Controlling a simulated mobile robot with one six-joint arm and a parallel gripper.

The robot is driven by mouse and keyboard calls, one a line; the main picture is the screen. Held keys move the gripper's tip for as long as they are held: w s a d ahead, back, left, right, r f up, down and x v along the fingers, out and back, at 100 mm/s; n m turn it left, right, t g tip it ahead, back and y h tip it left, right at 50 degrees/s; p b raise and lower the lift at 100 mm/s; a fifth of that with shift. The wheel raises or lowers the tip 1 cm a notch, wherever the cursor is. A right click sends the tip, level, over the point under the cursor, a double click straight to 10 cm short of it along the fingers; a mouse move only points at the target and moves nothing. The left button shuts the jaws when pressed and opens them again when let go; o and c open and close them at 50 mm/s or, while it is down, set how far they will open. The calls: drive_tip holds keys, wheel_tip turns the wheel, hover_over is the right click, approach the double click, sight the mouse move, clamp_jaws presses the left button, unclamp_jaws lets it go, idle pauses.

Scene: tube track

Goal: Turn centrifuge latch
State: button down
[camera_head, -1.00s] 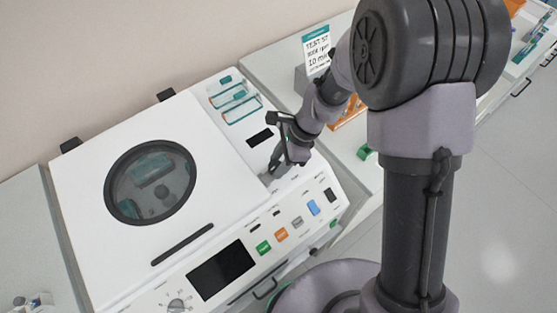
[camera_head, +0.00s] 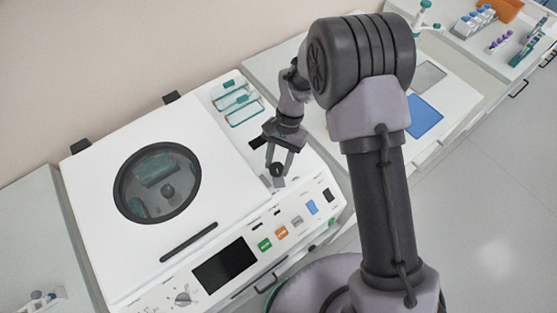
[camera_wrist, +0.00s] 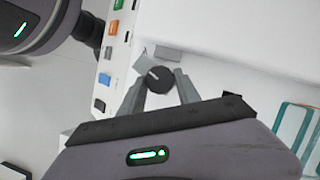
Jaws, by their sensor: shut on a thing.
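The white centrifuge (camera_head: 90,200) stands on the bench with its lid closed; a round dark-rimmed window (camera_head: 157,182) shows tube holders inside. The latch is a small dark round knob with a light mark, on the top right of the housing, seen in the head view (camera_head: 277,170) and in the wrist view (camera_wrist: 158,79). My gripper (camera_head: 276,172) points down at the latch. In the wrist view its two fingers (camera_wrist: 160,84) stand on either side of the knob, shut on it. A grey plate (camera_wrist: 145,60) lies just beyond the knob.
The front panel has a dark screen (camera_head: 225,265), a dial (camera_head: 183,298) and several coloured buttons (camera_head: 281,233). Teal-edged tube holders (camera_head: 238,103) sit behind the gripper. A blue pad (camera_head: 424,116) and tube racks (camera_head: 478,18) are at the right.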

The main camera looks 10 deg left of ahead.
drive_tip(key=n+h, duration=0.1)
drive_tip(key=n, duration=0.1)
drive_tip(key=n+p, duration=0.1)
drive_tip(key=n, duration=0.1)
drive_tip(key=shift+a+n+h, duration=0.2)
drive_tip(key=shift+n+h, duration=0.2)
idle(0.4)
drive_tip(key=c, duration=0.9)
unclamp_jaws()
drive_tip(key=shift+o, duration=0.2)
drive_tip(key=shift+r, duration=0.1)
drive_tip(key=p+v, duration=0.3)
drive_tip(key=v, duration=1.4)
drive_tip(key=shift+a, duration=0.2)
drive_tip(key=shift+w+r, duration=0.1)
